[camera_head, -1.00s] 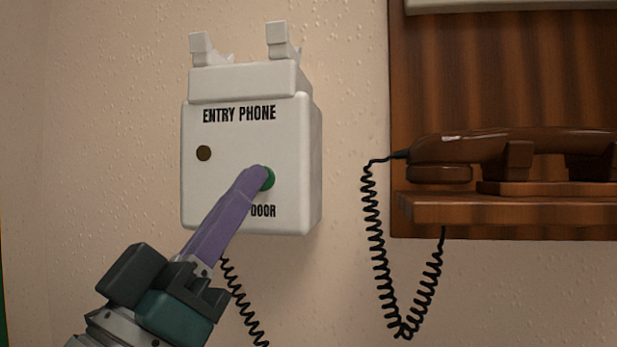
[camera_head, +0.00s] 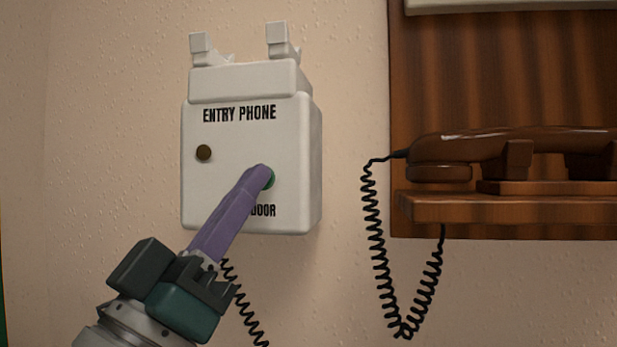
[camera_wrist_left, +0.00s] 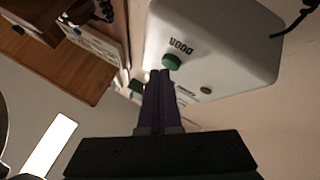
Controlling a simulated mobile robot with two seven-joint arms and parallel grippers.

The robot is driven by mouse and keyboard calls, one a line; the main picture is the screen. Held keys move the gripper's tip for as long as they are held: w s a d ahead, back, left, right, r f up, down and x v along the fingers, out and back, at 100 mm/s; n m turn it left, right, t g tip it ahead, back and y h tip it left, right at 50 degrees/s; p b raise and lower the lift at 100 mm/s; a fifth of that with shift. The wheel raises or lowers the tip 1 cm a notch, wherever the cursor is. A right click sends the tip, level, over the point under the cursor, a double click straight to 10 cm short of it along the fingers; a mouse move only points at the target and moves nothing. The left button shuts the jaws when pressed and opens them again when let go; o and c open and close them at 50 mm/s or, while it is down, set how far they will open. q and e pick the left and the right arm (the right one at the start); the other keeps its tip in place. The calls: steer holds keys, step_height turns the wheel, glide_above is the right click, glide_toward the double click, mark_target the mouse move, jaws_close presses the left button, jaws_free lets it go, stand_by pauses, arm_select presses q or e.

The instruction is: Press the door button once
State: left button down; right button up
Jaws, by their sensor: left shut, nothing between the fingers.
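The green door button (camera_head: 271,179) is on the front of the white entry phone box (camera_head: 218,135), above the word DOOR. My left gripper (camera_head: 262,170) is shut and empty, with its purple fingers pointing up at the button. In the head view the fingertips overlap the button and hide most of it. In the left wrist view the green button (camera_wrist_left: 171,62) shows just beyond the fingertips (camera_wrist_left: 158,73). I cannot tell whether the tips touch it. My right gripper is not in view.
A dark round knob (camera_head: 204,153) is on the box's left side, and the empty cradle hooks (camera_head: 283,40) are on top. A brown handset (camera_head: 470,147) with a black coiled cord (camera_head: 377,250) rests on a wooden wall unit at right. Bare wall lies between.

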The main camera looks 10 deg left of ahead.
arm_select(q)
steer(key=shift+w, duration=0.35)
stand_by(0.4)
steer(key=shift+s, duration=0.1)
steer(key=shift+s+p, duration=0.35)
steer(key=shift+s, duration=0.35)
steer(key=s+p, duration=0.2)
steer(key=s, duration=0.3)
steer(key=shift+p, duration=0.3)
steer(key=shift+a, duration=0.1)
stand_by(0.5)
